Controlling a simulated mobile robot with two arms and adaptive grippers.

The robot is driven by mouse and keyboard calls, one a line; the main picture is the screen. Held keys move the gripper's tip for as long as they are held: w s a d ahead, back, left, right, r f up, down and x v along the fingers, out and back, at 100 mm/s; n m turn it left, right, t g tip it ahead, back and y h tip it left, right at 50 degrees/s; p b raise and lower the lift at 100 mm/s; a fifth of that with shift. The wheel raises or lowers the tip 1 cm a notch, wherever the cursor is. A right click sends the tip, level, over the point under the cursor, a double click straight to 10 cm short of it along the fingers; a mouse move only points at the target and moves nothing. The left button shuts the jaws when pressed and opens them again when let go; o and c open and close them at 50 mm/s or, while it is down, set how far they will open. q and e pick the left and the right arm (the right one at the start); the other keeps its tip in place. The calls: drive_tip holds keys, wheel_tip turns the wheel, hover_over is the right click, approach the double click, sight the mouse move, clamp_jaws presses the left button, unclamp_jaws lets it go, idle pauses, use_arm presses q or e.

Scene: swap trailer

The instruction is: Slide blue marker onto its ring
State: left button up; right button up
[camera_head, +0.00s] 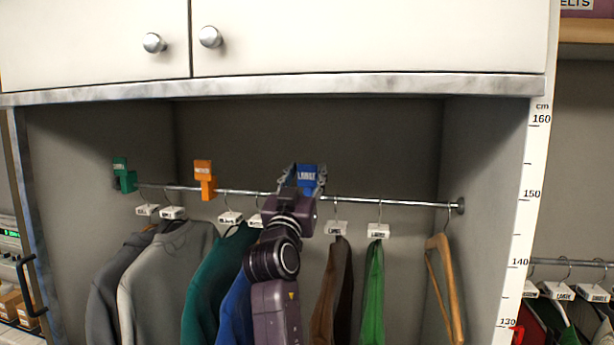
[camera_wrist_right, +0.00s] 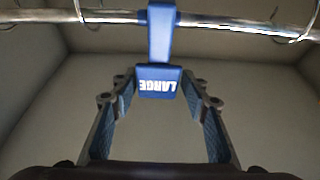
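The blue marker (camera_head: 307,174), lettered LARGE, is at the metal rail (camera_head: 400,203), between the blue garment (camera_head: 237,305) and the brown one (camera_head: 331,290). In the right wrist view the marker (camera_wrist_right: 160,82) shows its lettering upside down, and its narrow upper part crosses the rail (camera_wrist_right: 230,22). My right gripper (camera_head: 304,180) reaches up from below with a finger on each side of the marker. In the wrist view its fingertips (camera_wrist_right: 160,78) meet the marker's sides. I cannot make out a distinct ring. My left gripper is out of view.
A green marker (camera_head: 123,175) and an orange marker (camera_head: 204,178) sit on the rail to the left. Several garments hang below on tagged hangers. A green garment (camera_head: 373,290) and a bare wooden hanger (camera_head: 442,285) hang to the right. The cupboard edge (camera_head: 300,87) is above.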

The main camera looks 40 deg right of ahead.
drive_tip(key=shift+o, duration=0.9)
drive_tip(key=shift+s+d, duration=0.2)
drive_tip(key=shift+s, duration=0.1)
drive_tip(key=shift+a+f, duration=0.15)
drive_tip(key=shift+a, duration=0.05)
drive_tip(key=v, duration=0.7)
drive_tip(key=shift+s, duration=0.15)
